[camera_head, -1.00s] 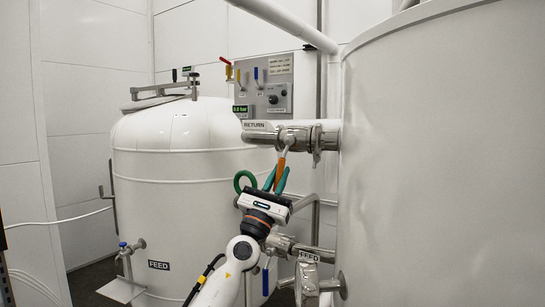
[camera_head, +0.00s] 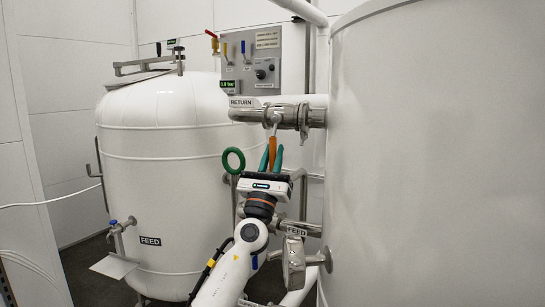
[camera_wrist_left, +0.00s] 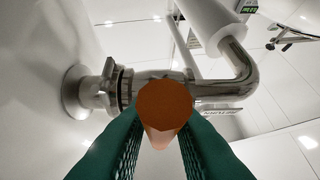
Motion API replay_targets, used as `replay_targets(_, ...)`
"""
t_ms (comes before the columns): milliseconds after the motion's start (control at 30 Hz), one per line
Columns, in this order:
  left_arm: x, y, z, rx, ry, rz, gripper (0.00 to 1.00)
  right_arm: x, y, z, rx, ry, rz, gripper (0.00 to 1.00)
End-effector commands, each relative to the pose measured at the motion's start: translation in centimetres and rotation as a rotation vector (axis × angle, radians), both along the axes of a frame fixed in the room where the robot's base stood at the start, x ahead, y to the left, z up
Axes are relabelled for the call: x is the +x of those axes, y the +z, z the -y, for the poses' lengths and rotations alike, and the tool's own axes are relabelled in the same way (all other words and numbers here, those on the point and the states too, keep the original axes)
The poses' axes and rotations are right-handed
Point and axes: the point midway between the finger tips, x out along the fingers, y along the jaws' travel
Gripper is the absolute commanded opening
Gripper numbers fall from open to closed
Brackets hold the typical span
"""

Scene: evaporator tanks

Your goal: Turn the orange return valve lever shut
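The orange return valve lever (camera_head: 273,152) hangs down, nearly upright in the picture, from the metal valve body on the return pipe (camera_head: 250,115), below the RETURN label. My left gripper (camera_head: 272,158) comes up from below with its teal fingers on either side of the lever, appearing shut on it. In the left wrist view, the round end of the orange lever (camera_wrist_left: 165,100) fills the space between the teal fingers (camera_wrist_left: 162,138) and hides the fingertips. The metal valve and pipe (camera_wrist_left: 210,90) lie behind it. My right gripper is not in view.
The large white tank (camera_head: 440,150) fills the right side, close to the valve. A white feed tank (camera_head: 165,180) stands at the left. A green round handle (camera_head: 233,160) is just left of my fingers.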

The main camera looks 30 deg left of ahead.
Motion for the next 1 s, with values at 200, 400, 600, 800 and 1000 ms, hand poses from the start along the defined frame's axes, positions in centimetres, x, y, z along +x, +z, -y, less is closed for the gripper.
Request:
replay_targets(200, 0.0, 0.0, 0.0, 0.002, 0.001, 0.0, 0.37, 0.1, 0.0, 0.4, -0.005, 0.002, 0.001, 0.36)
replay_targets(400, -0.1, -0.1, 0.0, 0.003, 0.001, 0.0, 0.37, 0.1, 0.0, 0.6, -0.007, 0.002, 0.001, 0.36)
replay_targets(600, -1.8, -2.1, 0.3, 0.002, 0.001, -0.002, 0.37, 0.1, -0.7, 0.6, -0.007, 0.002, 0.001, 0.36)
replay_targets(800, -5.7, -3.2, 0.9, 0.002, -0.002, 0.0, 0.37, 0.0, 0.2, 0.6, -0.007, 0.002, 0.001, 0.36)
replay_targets(1000, -10.4, -3.4, 1.5, 0.004, -0.002, 0.0, 0.37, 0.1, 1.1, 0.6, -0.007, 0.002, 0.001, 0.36)
